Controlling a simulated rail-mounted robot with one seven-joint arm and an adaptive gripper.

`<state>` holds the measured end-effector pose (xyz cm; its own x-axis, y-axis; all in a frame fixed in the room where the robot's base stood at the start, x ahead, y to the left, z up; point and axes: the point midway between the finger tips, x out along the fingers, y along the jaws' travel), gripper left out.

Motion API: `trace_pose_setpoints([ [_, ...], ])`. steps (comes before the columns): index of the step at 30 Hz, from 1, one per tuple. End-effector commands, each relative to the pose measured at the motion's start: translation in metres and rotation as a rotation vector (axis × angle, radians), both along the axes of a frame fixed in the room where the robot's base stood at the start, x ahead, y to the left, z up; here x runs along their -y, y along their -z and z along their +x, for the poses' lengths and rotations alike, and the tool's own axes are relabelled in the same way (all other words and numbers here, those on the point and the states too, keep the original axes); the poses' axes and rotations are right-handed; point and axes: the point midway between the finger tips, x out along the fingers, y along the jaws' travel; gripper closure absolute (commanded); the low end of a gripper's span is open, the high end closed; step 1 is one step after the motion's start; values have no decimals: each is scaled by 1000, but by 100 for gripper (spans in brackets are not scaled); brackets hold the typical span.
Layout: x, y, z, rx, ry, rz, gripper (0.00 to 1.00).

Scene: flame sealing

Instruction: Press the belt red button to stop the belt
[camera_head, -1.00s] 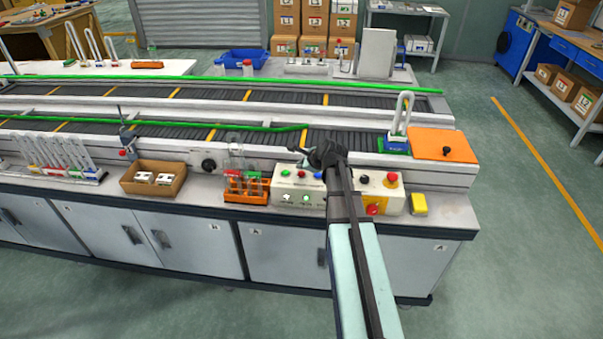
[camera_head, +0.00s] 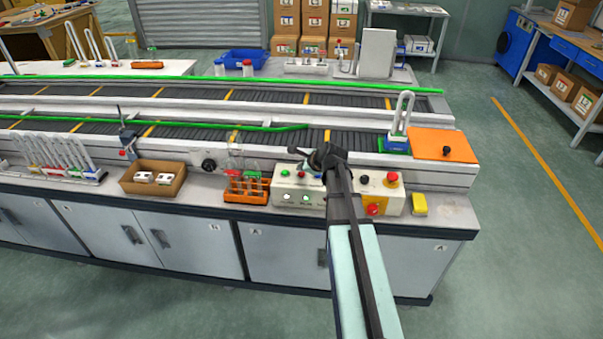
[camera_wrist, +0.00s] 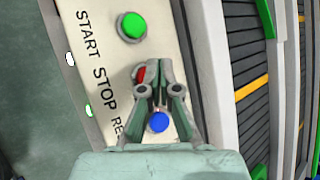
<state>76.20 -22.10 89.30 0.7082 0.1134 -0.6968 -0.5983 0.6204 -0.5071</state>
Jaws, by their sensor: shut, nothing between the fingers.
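The control box (camera_head: 290,198) stands on the front edge of the conveyor bench. Its green button (camera_head: 285,173) is clear in the head view and in the wrist view (camera_wrist: 132,26). The red button (camera_wrist: 140,75), beside the STOP label, is partly hidden by my fingers in the wrist view. A blue button (camera_wrist: 159,122) shows between the finger linkages. My gripper (camera_wrist: 153,68) is shut and empty, over the edge of the red button; contact cannot be told. In the head view my gripper (camera_head: 318,158) is above the box. The belt (camera_head: 270,137) runs behind it.
Right of my arm are a red mushroom button (camera_head: 392,178) and another red button (camera_head: 373,209) on a yellow panel. An orange tube rack (camera_head: 246,191) stands left of the box. A yellow block (camera_head: 419,204) lies at right.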

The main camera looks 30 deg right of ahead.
Motion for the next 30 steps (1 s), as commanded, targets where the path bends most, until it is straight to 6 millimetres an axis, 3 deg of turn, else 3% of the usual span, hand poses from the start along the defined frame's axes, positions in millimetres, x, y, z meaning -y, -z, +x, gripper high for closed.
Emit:
trace_pose_setpoints([
  [30, 0, 8, 0, 0, 0, 0, 100],
])
